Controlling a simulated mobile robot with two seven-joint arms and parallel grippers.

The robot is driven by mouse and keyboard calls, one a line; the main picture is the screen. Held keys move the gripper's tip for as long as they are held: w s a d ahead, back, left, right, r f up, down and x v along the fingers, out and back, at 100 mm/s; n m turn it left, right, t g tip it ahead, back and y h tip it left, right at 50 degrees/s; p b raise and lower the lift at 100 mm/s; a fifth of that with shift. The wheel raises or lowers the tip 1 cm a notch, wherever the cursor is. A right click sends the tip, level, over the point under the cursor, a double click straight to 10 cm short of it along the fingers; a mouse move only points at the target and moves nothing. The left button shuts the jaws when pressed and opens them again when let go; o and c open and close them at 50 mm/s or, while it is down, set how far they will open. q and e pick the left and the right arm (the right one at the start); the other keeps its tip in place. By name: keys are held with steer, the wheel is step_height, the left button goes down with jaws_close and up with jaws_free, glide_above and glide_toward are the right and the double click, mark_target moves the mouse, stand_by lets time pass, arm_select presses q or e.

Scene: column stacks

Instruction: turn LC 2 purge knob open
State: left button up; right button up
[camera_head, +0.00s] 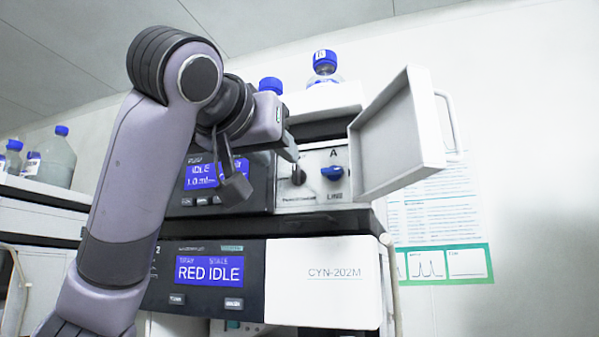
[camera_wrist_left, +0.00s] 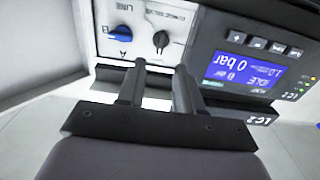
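The LC 2 front panel (camera_head: 315,158) has a small dark knob (camera_head: 298,177) on its left and a blue knob (camera_head: 332,172) on its right, under the letter A. The label by the dark knob looks like the purge one, but its small print is hard to read. My left gripper (camera_head: 288,150) is in front of the panel, above and left of the dark knob. In the left wrist view, turned upside down, the fingers (camera_wrist_left: 160,66) are apart and empty. The dark knob (camera_wrist_left: 161,40) shows just beyond the gap, apparently untouched; the blue knob (camera_wrist_left: 121,33) lies left of it.
A white door (camera_head: 398,135) with a handle stands swung open right of the panel. The LC 2 display (camera_wrist_left: 243,72) reads 0 bar. Below is another unit (camera_head: 335,275) marked CYN-202M, its screen reading RED IDLE. Blue-capped bottles (camera_head: 324,68) stand on top.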

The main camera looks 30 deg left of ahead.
mark_target(294, 169)
arm_select(q)
steer(key=p+x, duration=0.2)
steer(key=x, duration=0.4)
steer(key=shift+w, duration=0.4)
jaws_close()
